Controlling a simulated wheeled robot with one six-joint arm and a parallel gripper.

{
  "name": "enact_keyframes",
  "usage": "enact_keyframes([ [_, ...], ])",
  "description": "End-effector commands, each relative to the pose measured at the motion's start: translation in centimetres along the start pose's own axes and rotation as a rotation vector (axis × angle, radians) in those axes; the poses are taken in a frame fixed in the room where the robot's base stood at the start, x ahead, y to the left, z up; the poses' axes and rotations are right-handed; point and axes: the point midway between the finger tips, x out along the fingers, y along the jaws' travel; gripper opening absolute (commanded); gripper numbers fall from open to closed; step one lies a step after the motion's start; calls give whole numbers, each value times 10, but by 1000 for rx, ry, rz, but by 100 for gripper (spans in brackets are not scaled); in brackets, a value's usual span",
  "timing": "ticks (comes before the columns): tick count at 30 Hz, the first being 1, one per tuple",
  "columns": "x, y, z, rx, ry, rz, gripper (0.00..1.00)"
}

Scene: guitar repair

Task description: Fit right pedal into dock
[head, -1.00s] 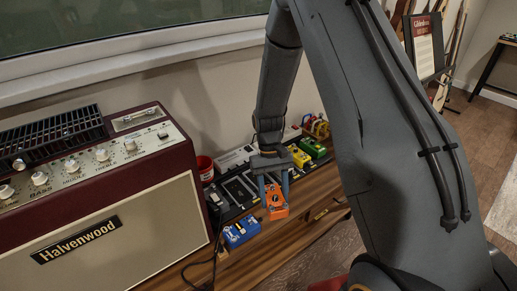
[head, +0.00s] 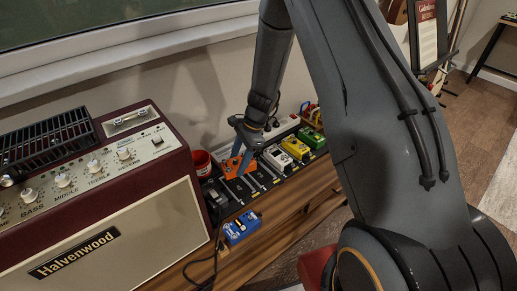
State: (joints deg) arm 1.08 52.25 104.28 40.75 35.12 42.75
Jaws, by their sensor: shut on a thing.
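My gripper (head: 241,163) is shut on an orange pedal (head: 232,170). The arm partly hides the pedal. The pedal is over the far left part of a black pedalboard (head: 234,193) with light dividing strips; I cannot tell whether it touches the board. To its right, a cream pedal (head: 277,157), a yellow pedal (head: 296,147) and a green pedal (head: 312,138) sit in a row on the board. A blue pedal (head: 241,227) is near the front edge of the wooden bench (head: 285,217), in front of the board.
A large maroon amplifier (head: 95,240) stands close on the left, with a black rack on top. A red cup (head: 201,163) stands between it and the board. A black cable hangs near the blue pedal. The wall and window sill are behind.

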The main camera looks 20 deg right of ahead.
Motion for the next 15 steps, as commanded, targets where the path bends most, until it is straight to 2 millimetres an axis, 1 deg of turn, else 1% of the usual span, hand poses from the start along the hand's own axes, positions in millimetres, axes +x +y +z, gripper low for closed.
enact_keyframes([
  [1,-5,-6,-3,98,0,-41,16],
  [3,-8,-14,-8,238,0,-98,16],
  [6,-14,-22,-18,418,0,-172,16],
  [9,-18,-27,-28,574,1,-236,16],
  [15,-25,-29,-46,813,1,-335,16],
])
